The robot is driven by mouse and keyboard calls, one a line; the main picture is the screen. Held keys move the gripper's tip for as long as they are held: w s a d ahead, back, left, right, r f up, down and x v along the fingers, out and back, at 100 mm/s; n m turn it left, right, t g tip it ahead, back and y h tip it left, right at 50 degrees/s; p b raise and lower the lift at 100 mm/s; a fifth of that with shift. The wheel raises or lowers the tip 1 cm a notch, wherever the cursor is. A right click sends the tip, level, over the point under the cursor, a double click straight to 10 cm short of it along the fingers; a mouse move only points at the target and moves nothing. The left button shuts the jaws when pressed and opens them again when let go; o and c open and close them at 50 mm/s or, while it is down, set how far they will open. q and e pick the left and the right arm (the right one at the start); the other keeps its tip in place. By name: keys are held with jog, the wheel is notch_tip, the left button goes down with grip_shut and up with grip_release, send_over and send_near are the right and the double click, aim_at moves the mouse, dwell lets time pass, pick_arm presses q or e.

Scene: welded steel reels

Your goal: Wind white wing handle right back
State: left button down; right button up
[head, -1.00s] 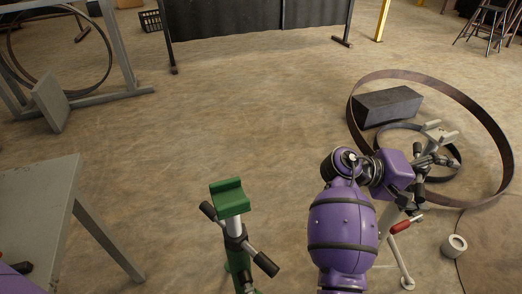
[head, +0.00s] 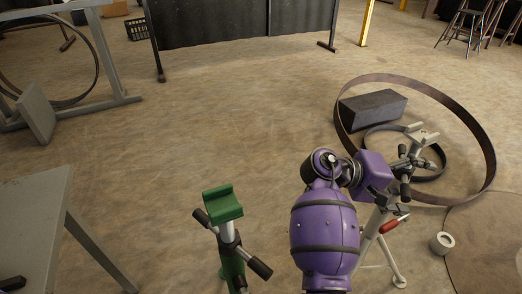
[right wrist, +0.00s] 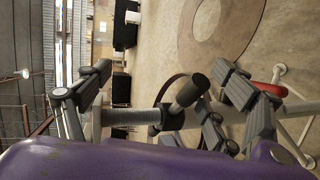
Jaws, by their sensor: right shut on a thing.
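The white stand (head: 371,233) is upright at right in the head view, with a light V-shaped head (head: 421,134) on top. Its white wing handle (head: 405,189) has black grips; one grip and the collar show large in the right wrist view (right wrist: 188,92), beside the threaded post (right wrist: 125,116). My right gripper (head: 385,200) is at the handle, shut on it. In the right wrist view its dark fingers (right wrist: 160,92) lie on either side of the handle; the exact contact is hard to see. My left gripper is out of view.
A green stand (head: 223,205) with its own handle stands left of my right arm. A red lever (head: 389,227) is on the white stand. Steel rings (head: 480,130), a dark block (head: 372,108) and a white roll (head: 442,243) lie nearby. A grey table (head: 30,220) is at left.

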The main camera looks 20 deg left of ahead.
jog(key=r, duration=0.1)
jog(key=a+r, duration=0.1)
jog(key=shift+w+a+r, duration=0.15)
jog(key=shift+a+r, duration=0.1)
jog(key=shift+r, duration=0.05)
jog(key=shift+c, duration=0.4)
jog(key=shift+s+a+r+t, duration=0.2)
jog(key=shift+s+a+t, duration=0.15)
jog(key=shift+a, duration=0.4)
jog(key=c, duration=0.6)
jog(key=shift+s+a+f+p, duration=0.1)
jog(key=shift+s+a+p, duration=0.3)
jog(key=shift+a, duration=0.55)
jog(key=shift+s+a+p, duration=0.15)
jog(key=shift+s+a, duration=0.35)
jog(key=shift+a, duration=0.4)
jog(key=shift+p, duration=0.35)
